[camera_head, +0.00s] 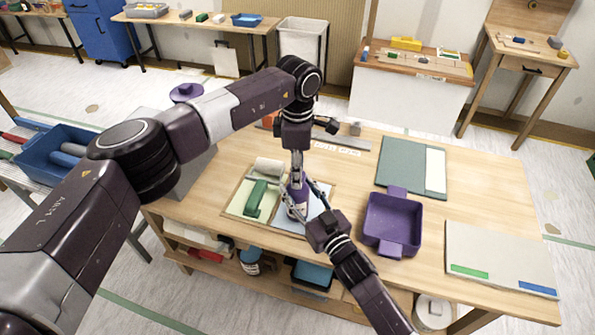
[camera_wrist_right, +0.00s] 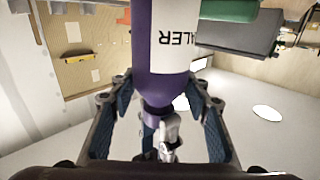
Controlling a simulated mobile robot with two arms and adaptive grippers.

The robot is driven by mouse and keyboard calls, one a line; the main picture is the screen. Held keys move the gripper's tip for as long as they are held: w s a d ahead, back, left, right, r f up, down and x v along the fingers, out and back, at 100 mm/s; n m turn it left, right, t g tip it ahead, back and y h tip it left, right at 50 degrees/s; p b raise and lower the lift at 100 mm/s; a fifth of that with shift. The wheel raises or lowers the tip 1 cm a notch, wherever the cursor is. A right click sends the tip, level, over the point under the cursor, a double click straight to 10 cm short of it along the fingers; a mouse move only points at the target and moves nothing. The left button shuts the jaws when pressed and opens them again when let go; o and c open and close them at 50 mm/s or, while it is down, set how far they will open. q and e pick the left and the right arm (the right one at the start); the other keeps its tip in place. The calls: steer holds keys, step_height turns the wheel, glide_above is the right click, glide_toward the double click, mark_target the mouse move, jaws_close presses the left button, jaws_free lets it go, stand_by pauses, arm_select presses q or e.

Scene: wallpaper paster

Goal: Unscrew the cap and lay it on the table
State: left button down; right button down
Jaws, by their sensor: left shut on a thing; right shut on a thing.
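A purple bottle (camera_head: 297,209) with a white label stands upright on the mat at the middle of the table. In the right wrist view the bottle (camera_wrist_right: 175,75) appears upside down, its label partly reading "ALER". My right gripper (camera_head: 306,197) comes from the front and is shut on the bottle's body, one finger on each side. My left gripper (camera_head: 297,172) points down from above and is shut on the bottle's purple cap (camera_wrist_right: 155,115). The cap is mostly hidden by the fingers in the head view. I cannot tell whether its thread is loose.
A green-handled tool (camera_head: 255,198) and a pale roll (camera_head: 268,167) lie left of the bottle. A purple tray (camera_head: 392,222) is to the right. A grey-green folder (camera_head: 402,163) lies behind it and a pale board (camera_head: 497,255) at far right. Bare table lies between them.

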arm_select(q)
steer(key=n, duration=1.2)
steer(key=shift+n, duration=0.3)
steer(key=n, duration=1.1)
steer(key=shift+n, duration=0.3)
steer(key=shift+r, duration=0.25)
steer(key=shift+r, duration=0.95)
